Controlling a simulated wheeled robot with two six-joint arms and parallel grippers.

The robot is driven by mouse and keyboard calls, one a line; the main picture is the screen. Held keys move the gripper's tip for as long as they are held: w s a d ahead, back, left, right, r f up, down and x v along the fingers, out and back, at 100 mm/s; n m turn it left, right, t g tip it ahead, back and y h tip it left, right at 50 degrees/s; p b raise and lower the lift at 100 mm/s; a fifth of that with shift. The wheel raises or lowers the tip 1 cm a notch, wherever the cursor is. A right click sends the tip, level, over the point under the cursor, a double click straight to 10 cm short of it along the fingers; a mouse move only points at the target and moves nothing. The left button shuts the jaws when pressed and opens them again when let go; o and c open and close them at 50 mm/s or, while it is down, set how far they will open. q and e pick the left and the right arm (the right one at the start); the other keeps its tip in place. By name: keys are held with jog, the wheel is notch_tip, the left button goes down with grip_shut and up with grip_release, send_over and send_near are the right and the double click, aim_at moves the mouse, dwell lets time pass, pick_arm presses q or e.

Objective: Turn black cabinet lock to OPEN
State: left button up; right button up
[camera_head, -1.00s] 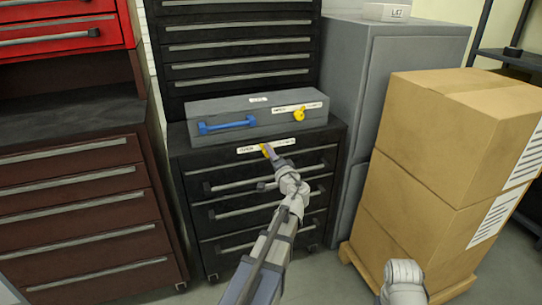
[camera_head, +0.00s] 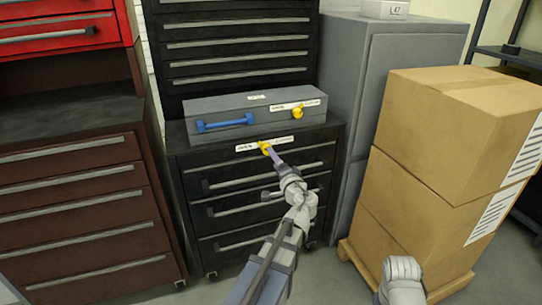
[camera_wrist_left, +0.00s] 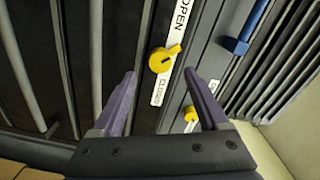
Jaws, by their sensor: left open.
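The black cabinet (camera_head: 265,165) has a yellow lock knob (camera_head: 265,147) on its top front strip, at the middle of a white label. In the left wrist view the knob (camera_wrist_left: 165,58) sits between the words OPEN above and CLOSED below; its small tab points up and right. My left gripper (camera_head: 274,155) is just in front of the knob in the head view. In the left wrist view the left gripper (camera_wrist_left: 160,75) is open, its purple fingers on either side of the knob's line; I see no contact. My right gripper is out of view.
A grey toolbox (camera_head: 250,118) with a blue handle (camera_head: 225,122) and its own yellow knob (camera_head: 298,111) stands on the cabinet. Drawer handles jut out below the lock. Stacked cardboard boxes (camera_head: 440,150) stand at the right, a brown drawer cabinet (camera_head: 70,210) at the left.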

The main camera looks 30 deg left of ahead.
pick_arm(q)
jog(key=shift+v, duration=1.25)
jog(key=s+d+f+n+g+h, duration=0.1)
jog(key=s+d+f+g+h, duration=0.25)
jog(key=d+f, duration=0.3)
jog(key=s+d+f+n+g+h, duration=0.2)
jog(key=s+d+f+g, duration=0.1)
jog(key=s+d+f, duration=0.4)
jog(key=s+d+f+m+g+h, duration=0.1)
jog(key=s+d+f+g+h, duration=0.25)
jog(key=s+d, duration=0.4)
jog(key=s+d+f+m+g+h, duration=0.25)
jog(key=s+d+f, duration=0.2)
jog(key=d, duration=0.55)
notch_tip(320, 180, up, 33)
jog(key=n+p, duration=0.1)
jog(key=p, duration=3.2)
jog(key=shift+w+a+t+h, duration=0.25)
jog(key=shift+t+h, duration=0.2)
